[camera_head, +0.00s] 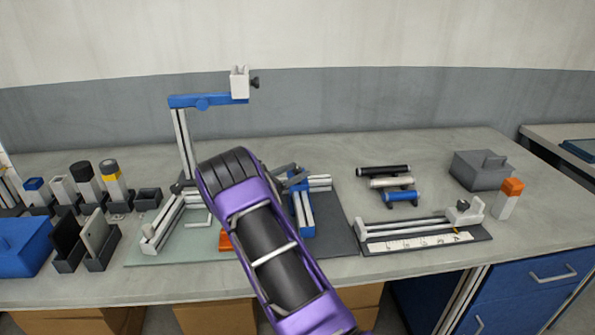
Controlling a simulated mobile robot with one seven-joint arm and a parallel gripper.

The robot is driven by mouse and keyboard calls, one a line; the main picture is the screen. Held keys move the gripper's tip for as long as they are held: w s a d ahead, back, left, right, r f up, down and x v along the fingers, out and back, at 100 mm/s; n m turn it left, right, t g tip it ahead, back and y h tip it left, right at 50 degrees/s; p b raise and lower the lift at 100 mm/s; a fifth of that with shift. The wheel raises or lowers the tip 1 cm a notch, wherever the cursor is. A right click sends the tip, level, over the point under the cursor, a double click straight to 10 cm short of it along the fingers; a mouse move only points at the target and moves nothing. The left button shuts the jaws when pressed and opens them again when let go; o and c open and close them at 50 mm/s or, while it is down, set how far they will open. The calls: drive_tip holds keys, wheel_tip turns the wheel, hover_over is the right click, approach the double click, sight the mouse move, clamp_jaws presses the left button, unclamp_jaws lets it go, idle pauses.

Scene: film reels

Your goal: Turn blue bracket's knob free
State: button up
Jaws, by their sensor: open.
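A blue bracket (215,100) reaches sideways from the top of an upright metal post (184,145). A small round blue knob (202,105) shows on its front face. A white block (239,83) with a dark knob (255,82) stands at its right end. Another blue bracket part (303,205) sits lower, on the metal frame right of my arm. My gripper (287,170) is mostly hidden behind my purple arm; a dark part of it shows close to this lower blue part. It is open. I cannot tell whether it touches anything.
Several small containers (60,190) and a blue box (22,243) stand at the left. Short rollers (390,183), a ruler fixture (425,238), a grey block (481,170) and an orange-capped bottle (508,199) are at the right. Bare bench lies behind the rollers.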

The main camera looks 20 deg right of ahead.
drive_tip(key=shift+w+d, duration=0.2)
drive_tip(key=shift+d, duration=0.3)
clamp_jaws()
